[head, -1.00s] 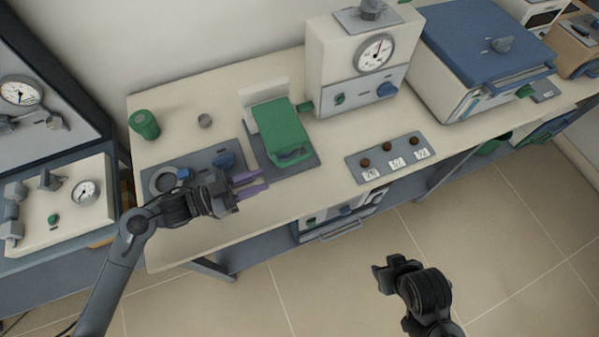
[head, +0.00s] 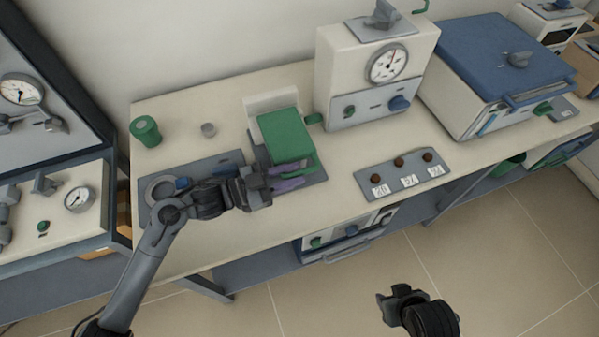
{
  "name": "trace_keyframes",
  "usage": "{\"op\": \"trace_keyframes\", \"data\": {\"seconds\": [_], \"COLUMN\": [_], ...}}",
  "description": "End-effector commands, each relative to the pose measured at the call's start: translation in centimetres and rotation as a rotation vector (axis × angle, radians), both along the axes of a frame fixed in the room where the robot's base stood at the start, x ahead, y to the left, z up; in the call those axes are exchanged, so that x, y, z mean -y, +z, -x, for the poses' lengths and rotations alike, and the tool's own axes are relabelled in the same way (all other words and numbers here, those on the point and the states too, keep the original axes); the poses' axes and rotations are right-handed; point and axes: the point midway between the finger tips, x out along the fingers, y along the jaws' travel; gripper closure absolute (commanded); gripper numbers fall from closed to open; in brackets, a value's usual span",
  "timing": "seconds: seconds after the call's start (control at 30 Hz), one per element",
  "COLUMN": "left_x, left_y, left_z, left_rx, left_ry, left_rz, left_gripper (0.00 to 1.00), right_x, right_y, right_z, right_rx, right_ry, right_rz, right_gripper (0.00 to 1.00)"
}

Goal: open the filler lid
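A green lid (head: 283,136) with a loop handle (head: 312,163) at its front covers a pale box on a grey base plate (head: 314,177) on the bench. I take it to be the filler lid; it looks closed. My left gripper (head: 290,177) is at the front edge of the lid, with its purple fingers apart and the handle close to their tips. I cannot tell whether the handle is between them or touched. My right gripper (head: 400,296) is low over the floor, away from the bench; its fingers cannot be made out.
A white gauge unit (head: 350,75) stands right of the lid, and a blue-topped furnace (head: 490,55) beyond it. A grey strip with brown knobs (head: 400,180) lies in front.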

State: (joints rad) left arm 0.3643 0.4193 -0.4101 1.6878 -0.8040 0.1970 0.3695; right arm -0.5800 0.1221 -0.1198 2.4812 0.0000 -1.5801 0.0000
Motion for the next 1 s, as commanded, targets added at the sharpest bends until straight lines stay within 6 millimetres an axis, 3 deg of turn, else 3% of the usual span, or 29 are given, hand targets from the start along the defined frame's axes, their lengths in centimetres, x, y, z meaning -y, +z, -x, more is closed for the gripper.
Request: {"op": "trace_keyframes", "data": {"seconds": [0.2,0.57,0.77,1.0], "left_x": [1.8,2.2,2.2,2.2], "left_y": [-0.1,-0.1,-0.1,-0.1], "left_z": [-0.7,-0.8,-0.8,-0.8], "left_rx": [-0.001,-0.002,-0.002,-0.001], "left_ry": [0.000,0.000,0.000,0.000], "left_rz": [0.000,-0.002,-0.002,-0.001], "left_gripper": [0.73,0.73,0.99,1.00], "right_x": [0.0,-0.1,-0.1,-0.1], "right_y": [-0.5,-0.5,-0.5,-0.5], "right_z": [0.0,0.0,0.0,0.0], "right_rx": [-0.001,-0.001,-0.002,-0.002], "right_ry": [0.000,-0.001,-0.002,-0.002], "right_rz": [0.000,-0.002,-0.004,-0.004], "right_gripper": [0.58,0.58,0.58,0.58]}}
